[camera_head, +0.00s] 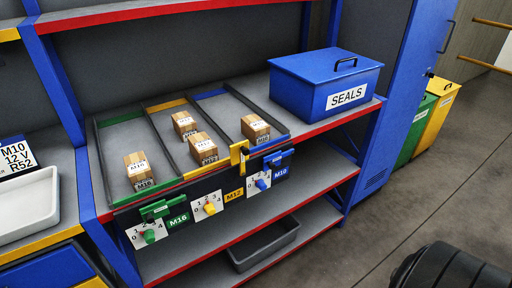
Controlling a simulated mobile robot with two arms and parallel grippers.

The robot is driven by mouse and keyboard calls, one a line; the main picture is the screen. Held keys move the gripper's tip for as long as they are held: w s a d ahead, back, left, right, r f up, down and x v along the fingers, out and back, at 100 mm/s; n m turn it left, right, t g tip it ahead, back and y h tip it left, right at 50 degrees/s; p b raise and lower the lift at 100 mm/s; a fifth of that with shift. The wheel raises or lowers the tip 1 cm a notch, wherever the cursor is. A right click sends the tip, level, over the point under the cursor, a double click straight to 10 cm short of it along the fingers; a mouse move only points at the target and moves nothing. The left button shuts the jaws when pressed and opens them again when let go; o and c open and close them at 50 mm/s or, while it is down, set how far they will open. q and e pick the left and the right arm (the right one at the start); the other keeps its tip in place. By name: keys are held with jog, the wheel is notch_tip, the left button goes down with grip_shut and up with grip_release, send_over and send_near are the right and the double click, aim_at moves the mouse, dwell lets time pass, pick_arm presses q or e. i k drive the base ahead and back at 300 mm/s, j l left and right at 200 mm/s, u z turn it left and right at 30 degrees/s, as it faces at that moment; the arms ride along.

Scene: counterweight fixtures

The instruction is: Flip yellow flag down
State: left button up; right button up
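The yellow flag (240,154) stands upright at the front edge of the sloped rack, at the right end of the middle, yellow-marked lane. It rises above the rack's front rail, over the yellow M12 label (234,195). The green flag (154,210) and the blue flag (279,157) on either side lie lower, roughly level along the front rail. Below them are number dials with a green knob (149,236), a yellow knob (210,208) and a blue knob (261,184). Neither of my grippers shows in this view, and nothing touches the yellow flag.
Small brown boxes stand in the lanes, one (138,169) in the green lane. A blue SEALS box (325,85) sits right of the rack. A grey bin (264,246) is on the lower shelf, a white tray (28,205) at left.

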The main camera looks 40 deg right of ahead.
aim_at(239, 153)
jog(key=z, duration=0.95)
